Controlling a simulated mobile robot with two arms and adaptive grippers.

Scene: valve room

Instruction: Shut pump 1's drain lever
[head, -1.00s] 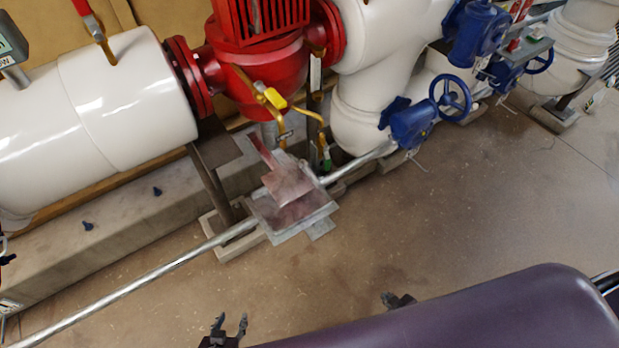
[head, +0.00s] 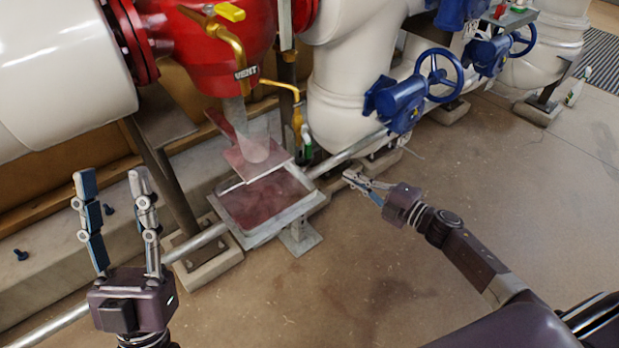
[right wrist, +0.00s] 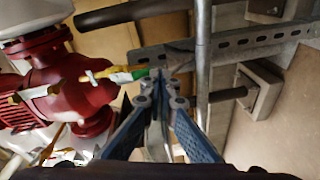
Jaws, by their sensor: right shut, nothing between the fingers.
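The red pump (head: 205,45) stands at the back, with two small yellow valve lines at its front. The lower line has a yellow valve body (head: 298,122) with a small green part (head: 306,140) hanging beside it. In the right wrist view a yellow and green lever (right wrist: 128,75) lies just left of the fingertips; contact is unclear. The upper line has a yellow lever (head: 230,12) and a VENT tag (head: 247,73). My right gripper (head: 352,179) is shut and empty, in front of and right of the lower valve. My left gripper (head: 112,178) is open and empty at the left.
A drip tray (head: 283,219) with a tilted plate (head: 240,145) stands below the pump. Blue handwheel valves (head: 400,104) stand to the right. The floor (head: 380,265) in front is open.

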